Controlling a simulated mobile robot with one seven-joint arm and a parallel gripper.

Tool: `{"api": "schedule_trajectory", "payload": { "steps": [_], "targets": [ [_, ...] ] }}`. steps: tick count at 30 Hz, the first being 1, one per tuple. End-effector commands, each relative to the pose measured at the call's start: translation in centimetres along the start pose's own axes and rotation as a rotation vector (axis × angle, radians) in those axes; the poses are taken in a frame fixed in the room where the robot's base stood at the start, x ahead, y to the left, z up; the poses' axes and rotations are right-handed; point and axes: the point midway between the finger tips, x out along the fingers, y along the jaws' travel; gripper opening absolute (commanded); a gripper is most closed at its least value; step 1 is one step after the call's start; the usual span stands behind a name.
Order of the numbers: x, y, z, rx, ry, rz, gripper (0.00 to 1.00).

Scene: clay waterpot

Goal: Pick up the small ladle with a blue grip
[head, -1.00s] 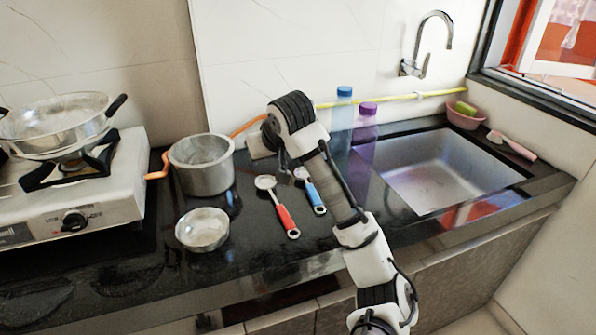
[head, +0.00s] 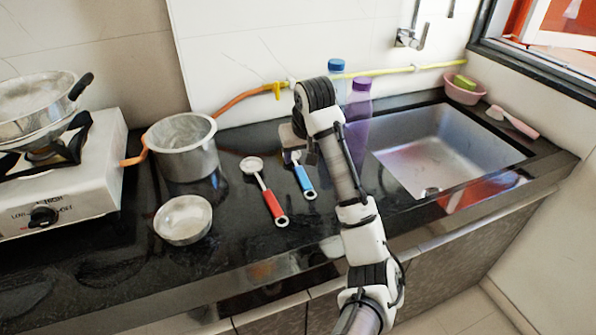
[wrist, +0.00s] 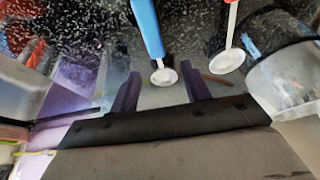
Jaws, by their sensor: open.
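The small ladle with the blue grip (head: 304,181) lies on the black counter, its pale bowl just below my gripper (head: 289,140) in the head view. My gripper is partly hidden by my arm there. In the wrist view my gripper (wrist: 160,72) is open, with its two fingers apart. The blue-grip ladle (wrist: 148,28) shows there with its round bowl between the fingers in the picture and its grip running up out of frame. I see no finger touching it. A similar ladle with a red grip (head: 273,205) lies to its left, and also shows in the wrist view (wrist: 229,55).
A metal pot (head: 183,150) and a small bowl (head: 183,219) stand left of the ladles. A stove (head: 70,180) with a pan is farther left. Bottles (head: 359,105) stand behind my arm, and the sink (head: 440,150) is at the right. The front counter is clear.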

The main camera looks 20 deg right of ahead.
Motion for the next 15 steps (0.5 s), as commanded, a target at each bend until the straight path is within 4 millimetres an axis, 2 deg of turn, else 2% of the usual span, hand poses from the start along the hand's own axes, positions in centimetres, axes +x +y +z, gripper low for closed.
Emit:
{"api": "schedule_trajectory", "payload": {
  "steps": [5,12,15],
  "targets": [
    [1.2,0.2,0.0,0.002,-0.002,0.0,0.47],
    [4.7,0.3,0.1,0.002,-0.002,0.0,0.47],
    [5.4,0.3,0.1,0.001,0.0,0.0,0.47]
  ]
}}
